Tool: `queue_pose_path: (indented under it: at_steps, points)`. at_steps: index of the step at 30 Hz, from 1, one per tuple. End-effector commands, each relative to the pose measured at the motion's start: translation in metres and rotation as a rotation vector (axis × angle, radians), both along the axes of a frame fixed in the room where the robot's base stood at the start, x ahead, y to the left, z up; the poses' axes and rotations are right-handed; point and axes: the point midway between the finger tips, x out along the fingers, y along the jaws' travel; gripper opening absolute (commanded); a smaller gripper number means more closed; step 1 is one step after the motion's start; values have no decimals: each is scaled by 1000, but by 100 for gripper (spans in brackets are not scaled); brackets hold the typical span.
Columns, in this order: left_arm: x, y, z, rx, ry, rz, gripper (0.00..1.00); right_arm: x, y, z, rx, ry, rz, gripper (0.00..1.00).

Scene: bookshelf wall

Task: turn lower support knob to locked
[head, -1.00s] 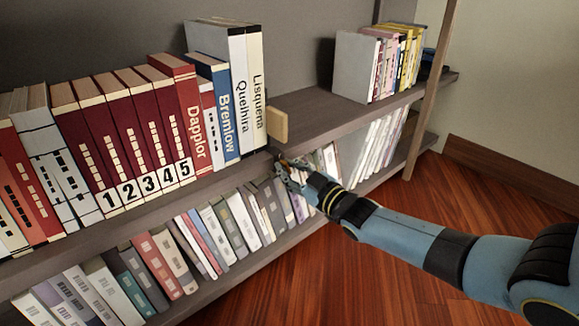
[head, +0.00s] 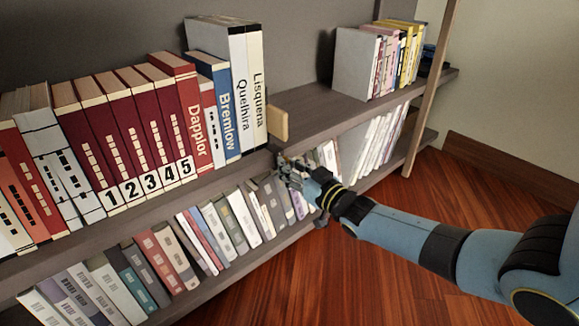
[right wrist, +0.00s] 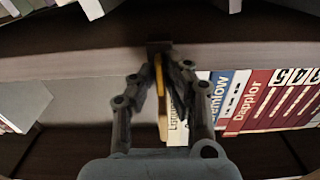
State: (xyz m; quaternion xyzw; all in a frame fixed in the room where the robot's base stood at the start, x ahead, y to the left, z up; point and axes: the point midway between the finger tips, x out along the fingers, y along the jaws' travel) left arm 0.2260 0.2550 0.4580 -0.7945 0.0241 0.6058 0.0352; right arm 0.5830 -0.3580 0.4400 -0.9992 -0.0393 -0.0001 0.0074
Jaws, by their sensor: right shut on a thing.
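My right gripper (head: 284,163) is at the front edge of the middle shelf, just below the wooden block. In the right wrist view the gripper (right wrist: 158,64) has its two fingers on either side of a small dark piece (right wrist: 158,46) at the shelf edge. This looks like the support knob, and the gripper is shut on it. The fingers cover most of it in the head view, and I cannot read its turn position. My left gripper is not in view.
The shelf (head: 310,112) holds numbered red books (head: 110,150) and tall white volumes (head: 256,90) left of the wooden block (head: 278,124). More books (head: 225,230) stand on the lower shelf, close under my gripper. Open floor (head: 370,270) lies in front.

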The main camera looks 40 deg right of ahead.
Motion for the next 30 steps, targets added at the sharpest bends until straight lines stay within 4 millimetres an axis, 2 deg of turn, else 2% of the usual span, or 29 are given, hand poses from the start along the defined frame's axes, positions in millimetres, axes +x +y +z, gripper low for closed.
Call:
queue_pose_path:
  at_steps: [7,8,12,22,26,30]
  points:
    - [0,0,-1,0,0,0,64,-2,1,-4,2,8,-1,0]
    - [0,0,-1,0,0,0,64,-2,1,-4,2,8,-1,15]
    - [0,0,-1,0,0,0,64,-2,1,-3,2,5,-1,33]
    - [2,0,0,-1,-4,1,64,-6,0,-2,1,3,0,33]
    - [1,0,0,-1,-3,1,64,-25,-2,-2,-1,5,1,33]
    - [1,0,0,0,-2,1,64,-58,-4,-3,-1,7,1,33]
